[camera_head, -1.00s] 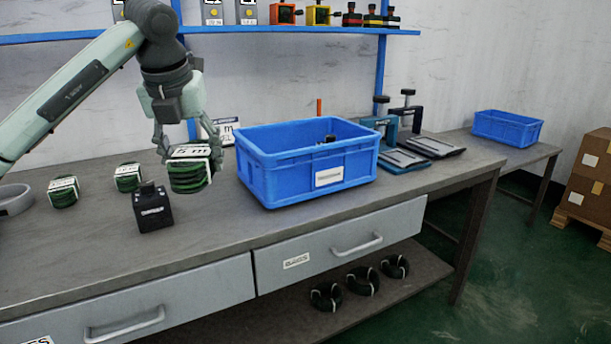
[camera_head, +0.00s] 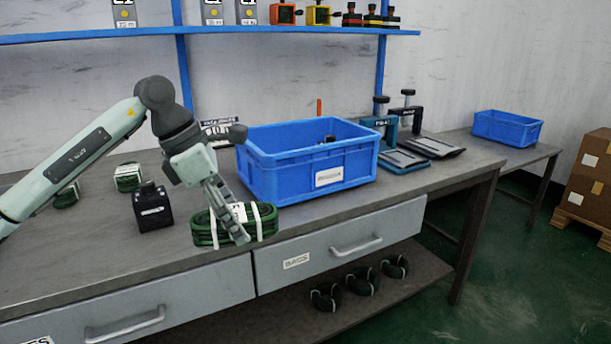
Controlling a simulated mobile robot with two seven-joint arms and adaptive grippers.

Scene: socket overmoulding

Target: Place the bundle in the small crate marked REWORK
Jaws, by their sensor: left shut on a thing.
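My left gripper (camera_head: 229,215) is shut on a green cable bundle (camera_head: 265,222) with white ties. It holds the bundle at the front edge of the bench, in front of the blue crate and slightly left of it. I cannot tell the gap between the bundle and the bench top. The blue crate (camera_head: 310,188) stands on the bench with a white label on its front; I cannot read it. A dark item shows inside it. A smaller-looking blue crate (camera_head: 507,128) stands on the side table at right, with no readable label. My right gripper is not in view.
More green bundles (camera_head: 128,177) and a black block (camera_head: 152,208) are on the bench at left, partly behind my arm. Two clamp presses (camera_head: 402,160) stand right of the near crate. Drawers (camera_head: 340,243) are below, and cartons (camera_head: 592,180) stand at far right.

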